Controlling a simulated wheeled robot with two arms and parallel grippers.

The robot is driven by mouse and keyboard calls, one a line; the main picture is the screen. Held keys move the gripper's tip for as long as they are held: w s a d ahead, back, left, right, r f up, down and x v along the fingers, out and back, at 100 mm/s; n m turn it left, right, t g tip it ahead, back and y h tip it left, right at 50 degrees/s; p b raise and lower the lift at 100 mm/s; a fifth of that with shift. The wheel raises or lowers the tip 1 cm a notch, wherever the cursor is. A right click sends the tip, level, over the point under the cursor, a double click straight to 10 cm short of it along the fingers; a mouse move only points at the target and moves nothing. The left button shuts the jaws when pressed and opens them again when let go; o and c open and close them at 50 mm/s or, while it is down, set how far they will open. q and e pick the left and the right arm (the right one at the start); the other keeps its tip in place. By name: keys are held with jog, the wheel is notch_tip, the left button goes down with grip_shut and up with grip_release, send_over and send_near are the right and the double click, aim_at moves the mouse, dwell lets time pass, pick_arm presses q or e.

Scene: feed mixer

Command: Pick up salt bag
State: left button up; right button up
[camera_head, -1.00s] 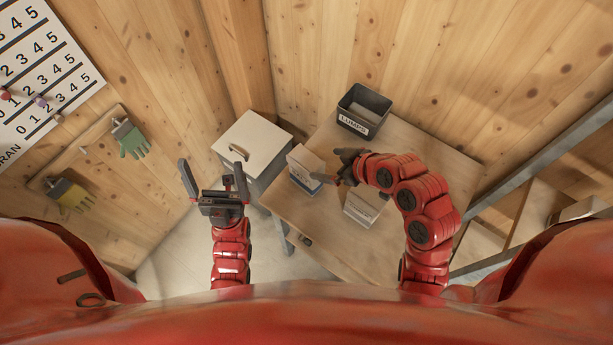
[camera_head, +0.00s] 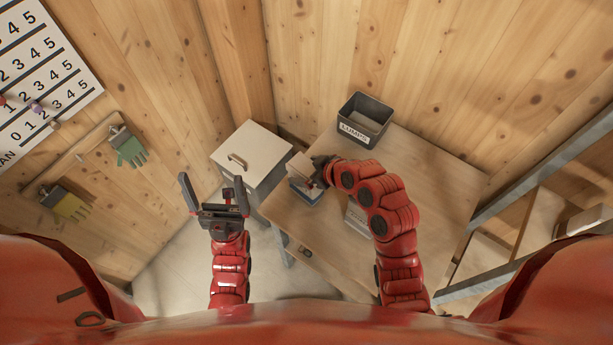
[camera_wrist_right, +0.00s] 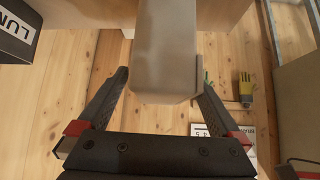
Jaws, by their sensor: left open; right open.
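A pale block-shaped bag (camera_head: 301,164) with blue on its lower part stands at the left of the table. I take it for the salt bag, but cannot read its label. My right gripper (camera_head: 319,169) is at its right side. In the right wrist view the bag (camera_wrist_right: 165,60) sits between the open fingers of the right gripper (camera_wrist_right: 162,78); I cannot tell whether they touch it. My left gripper (camera_head: 213,187) is open and empty, left of the table and in front of the white-lidded cabinet.
A dark bin labelled LUMPS (camera_head: 365,118) stands at the table's back. Another pale labelled bag (camera_head: 357,217) is partly hidden by my right arm. A white-lidded cabinet (camera_head: 250,152) stands left of the wooden table (camera_head: 432,175). Gloves (camera_head: 128,148) hang on the left wall.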

jog(key=shift+f, duration=0.1)
jog(key=shift+c, duration=0.2)
grip_shut()
